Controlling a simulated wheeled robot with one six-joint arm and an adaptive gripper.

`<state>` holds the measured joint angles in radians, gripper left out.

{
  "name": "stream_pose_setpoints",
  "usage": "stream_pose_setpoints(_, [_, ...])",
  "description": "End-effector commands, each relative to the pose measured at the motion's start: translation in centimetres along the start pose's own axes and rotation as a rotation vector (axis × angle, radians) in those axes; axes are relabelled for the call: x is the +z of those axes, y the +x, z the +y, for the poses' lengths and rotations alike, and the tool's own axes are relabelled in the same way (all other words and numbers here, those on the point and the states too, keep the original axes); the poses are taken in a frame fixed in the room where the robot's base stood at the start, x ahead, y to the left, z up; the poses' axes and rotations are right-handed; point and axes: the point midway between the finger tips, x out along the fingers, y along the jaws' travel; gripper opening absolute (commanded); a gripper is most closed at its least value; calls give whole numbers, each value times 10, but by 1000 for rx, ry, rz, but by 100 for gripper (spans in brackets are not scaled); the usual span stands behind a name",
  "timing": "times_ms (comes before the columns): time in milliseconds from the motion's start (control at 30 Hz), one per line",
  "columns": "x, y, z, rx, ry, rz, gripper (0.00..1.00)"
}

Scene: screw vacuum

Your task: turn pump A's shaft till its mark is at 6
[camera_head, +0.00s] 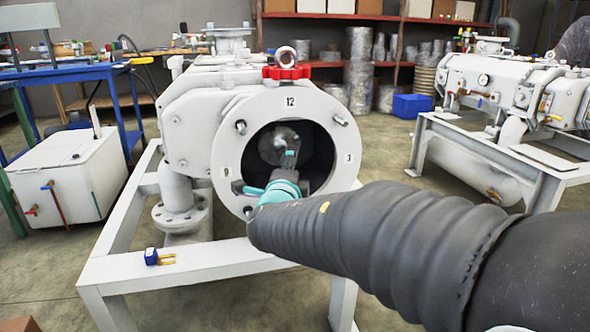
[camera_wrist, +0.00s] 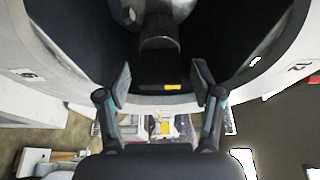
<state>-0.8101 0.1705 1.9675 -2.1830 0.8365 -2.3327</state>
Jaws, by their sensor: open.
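Pump A, the white pump with a round flange (camera_head: 228,155), stands in the middle of the head view; labels 12, 3 and 9 show on its rim, and my arm covers the lower part. My gripper (camera_wrist: 162,76) is open, one finger on each side of the shaft end; contact cannot be told. In the head view my gripper (camera_head: 277,188) hides much of the shaft.
Bolts stick out around the flange. A blue and yellow padlock-like item (camera_head: 158,257) lies on the white frame (camera_head: 205,262). A second pump (camera_head: 490,85) stands at right, a white box (camera_head: 75,172) at left. Open floor lies between the stands.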

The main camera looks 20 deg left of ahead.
Motion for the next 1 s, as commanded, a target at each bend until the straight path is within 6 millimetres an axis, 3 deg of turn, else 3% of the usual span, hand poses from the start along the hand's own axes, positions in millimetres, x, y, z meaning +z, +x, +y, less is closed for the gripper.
stream_pose_setpoints(267, [0, 2, 0, 0, 0, 0, 67])
stream_pose_setpoints(533, [0, 2, 0, 0, 0, 0, 7])
stream_pose_setpoints(1000, [0, 2, -3, 39, 93, 0, 7])
